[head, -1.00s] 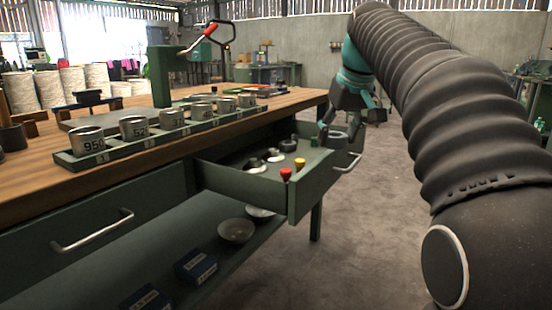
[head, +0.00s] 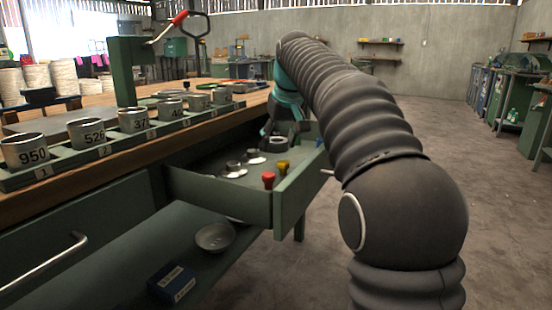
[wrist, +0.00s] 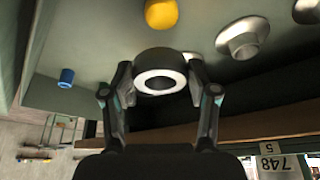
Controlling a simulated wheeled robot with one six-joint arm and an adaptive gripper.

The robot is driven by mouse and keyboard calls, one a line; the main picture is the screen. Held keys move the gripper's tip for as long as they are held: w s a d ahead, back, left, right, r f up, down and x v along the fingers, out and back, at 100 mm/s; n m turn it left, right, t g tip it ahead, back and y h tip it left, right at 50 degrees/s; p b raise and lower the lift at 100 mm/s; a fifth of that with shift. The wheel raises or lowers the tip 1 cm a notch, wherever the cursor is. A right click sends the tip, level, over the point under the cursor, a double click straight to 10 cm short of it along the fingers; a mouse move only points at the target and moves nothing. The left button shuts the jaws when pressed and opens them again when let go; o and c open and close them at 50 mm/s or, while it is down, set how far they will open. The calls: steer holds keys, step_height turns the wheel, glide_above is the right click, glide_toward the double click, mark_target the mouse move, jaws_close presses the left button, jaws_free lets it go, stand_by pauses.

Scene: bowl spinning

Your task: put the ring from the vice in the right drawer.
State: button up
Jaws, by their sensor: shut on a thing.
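The open right drawer (head: 232,206) sticks out from the green workbench. My gripper (head: 281,138) is over its far right part. It is shut on a thick dark ring with a pale inner face (wrist: 159,73), which sits between the two fingertips in the wrist view. The ring also shows in the head view (head: 277,144). Whether the ring touches the drawer floor I cannot tell. I cannot make out the vice with certainty.
The drawer holds a red knob (head: 268,180), a yellow knob (head: 282,166) and metal flanged pieces (head: 234,169). A blue knob (wrist: 67,77) shows in the wrist view. Numbered tins (head: 87,133) line the bench edge. A bowl (head: 215,237) lies on the shelf below.

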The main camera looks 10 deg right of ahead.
steer(key=shift+w+a+f, duration=0.3)
steer(key=shift+w+f, duration=0.05)
steer(key=shift+w, duration=0.1)
steer(key=shift+f+b, duration=0.85)
steer(key=shift+f, duration=1.1)
steer(key=shift+f, duration=0.15)
steer(key=o, duration=1.4)
steer(key=shift+o, duration=0.2)
steer(key=p+v, duration=0.3)
steer(key=v, duration=0.9)
steer(key=shift+s+d, duration=0.1)
